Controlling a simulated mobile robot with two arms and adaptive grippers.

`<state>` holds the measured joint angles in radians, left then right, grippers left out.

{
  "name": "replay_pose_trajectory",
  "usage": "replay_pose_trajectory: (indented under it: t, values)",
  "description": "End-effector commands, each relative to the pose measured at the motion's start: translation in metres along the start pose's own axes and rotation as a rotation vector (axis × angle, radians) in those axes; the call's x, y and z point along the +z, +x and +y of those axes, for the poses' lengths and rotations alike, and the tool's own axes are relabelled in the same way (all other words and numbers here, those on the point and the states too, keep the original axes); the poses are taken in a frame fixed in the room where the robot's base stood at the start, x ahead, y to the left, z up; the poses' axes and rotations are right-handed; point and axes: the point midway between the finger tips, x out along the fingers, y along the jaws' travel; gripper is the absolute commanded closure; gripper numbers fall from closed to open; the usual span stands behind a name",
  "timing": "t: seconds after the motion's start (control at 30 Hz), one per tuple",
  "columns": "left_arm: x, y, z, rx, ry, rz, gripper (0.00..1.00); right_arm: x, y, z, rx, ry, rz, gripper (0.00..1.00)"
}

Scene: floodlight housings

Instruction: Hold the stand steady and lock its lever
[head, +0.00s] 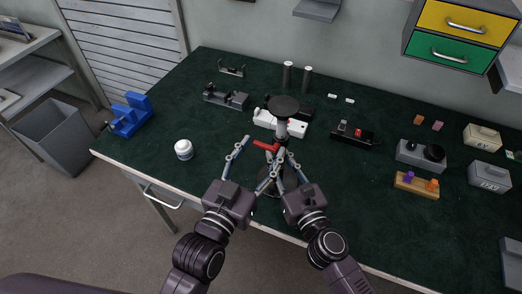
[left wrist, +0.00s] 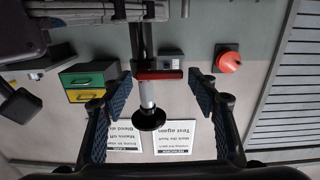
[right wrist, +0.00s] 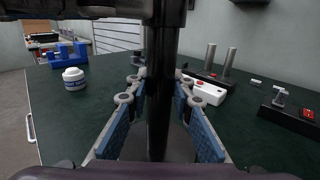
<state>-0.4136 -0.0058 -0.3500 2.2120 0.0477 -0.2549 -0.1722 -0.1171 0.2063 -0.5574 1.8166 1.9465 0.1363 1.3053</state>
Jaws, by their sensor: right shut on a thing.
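The stand has a black round top (head: 284,104), a silver rod (left wrist: 147,95) and a black post (right wrist: 161,95) above a dark base. A red lever (head: 266,146) sticks out to the left below the rod; it also shows in the left wrist view (left wrist: 158,74). My right gripper (right wrist: 160,82) is shut on the black post, one finger on each side. My left gripper (head: 261,152) is open beside the lever. In the left wrist view the lever lies between its spread fingers (left wrist: 148,86), with gaps on both sides.
A white jar (head: 184,150) and a blue fixture (head: 129,115) stand at the left. A white box with a red button (head: 265,119) is just behind the stand. A black switch unit (head: 350,133) lies to its right. The green mat is bare between jar and stand.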

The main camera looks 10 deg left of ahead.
Motion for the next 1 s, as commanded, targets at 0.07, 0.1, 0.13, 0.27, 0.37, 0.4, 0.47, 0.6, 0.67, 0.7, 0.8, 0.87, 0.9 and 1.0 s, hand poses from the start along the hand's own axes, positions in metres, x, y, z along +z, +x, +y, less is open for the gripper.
replay_pose_trajectory:
  t: [0.07, 0.1, 0.13, 0.27, 0.37, 0.4, 0.47, 0.6, 0.67, 0.7, 0.8, 0.87, 0.9, 1.0]
  values:
    - [0.0, 0.0, 0.0, 0.0, 0.001, 0.0, 0.38, 0.0, 0.0, 0.0, 0.0, -0.001, 0.0, 1.0]
    - [0.0, 0.0, 0.0, 0.001, 0.001, 0.0, 0.38, 0.0, 0.0, 0.0, 0.0, -0.001, 0.0, 1.0]
    - [0.0, 0.0, 0.0, 0.001, 0.001, 0.0, 0.38, 0.0, 0.0, 0.0, 0.0, -0.002, 0.0, 1.0]
    - [0.0, 0.0, 0.001, 0.001, 0.002, 0.001, 0.38, 0.0, 0.0, 0.0, 0.0, -0.002, 0.0, 1.0]
    - [0.0, -0.002, 0.001, 0.001, 0.002, 0.0, 0.38, 0.0, 0.0, 0.0, 0.0, -0.002, 0.0, 1.0]
    - [0.0, -0.004, 0.001, 0.001, 0.002, 0.0, 0.38, 0.0, 0.0, 0.0, 0.0, -0.002, 0.001, 1.0]
    - [0.0, -0.009, 0.001, 0.001, 0.003, 0.0, 0.38, 0.0, 0.0, 0.0, 0.0, -0.002, 0.001, 1.0]
    - [0.001, -0.03, 0.001, 0.002, 0.003, -0.003, 0.38, 0.0, 0.0, 0.0, -0.001, -0.002, 0.001, 1.0]
    - [0.001, -0.04, 0.001, 0.002, 0.003, -0.003, 0.38, 0.0, 0.0, 0.0, -0.001, -0.002, 0.001, 1.0]
    - [0.002, -0.048, 0.001, 0.001, 0.003, -0.005, 0.38, 0.0, 0.0, 0.0, -0.001, -0.002, 0.001, 1.0]
    - [0.001, -0.065, 0.001, 0.002, 0.002, -0.005, 0.38, 0.0, 0.0, 0.0, -0.001, -0.002, 0.001, 1.0]
    - [0.002, -0.075, 0.001, 0.002, 0.002, -0.004, 0.38, 0.0, 0.0, 0.0, -0.001, -0.002, 0.001, 1.0]
    - [0.002, -0.082, 0.001, 0.002, 0.002, -0.005, 0.38, 0.0, 0.0, 0.0, -0.001, -0.002, 0.001, 1.0]
    - [0.001, -0.096, 0.001, 0.002, 0.001, -0.004, 0.38, 0.0, 0.0, 0.0, 0.0, -0.002, 0.001, 1.0]
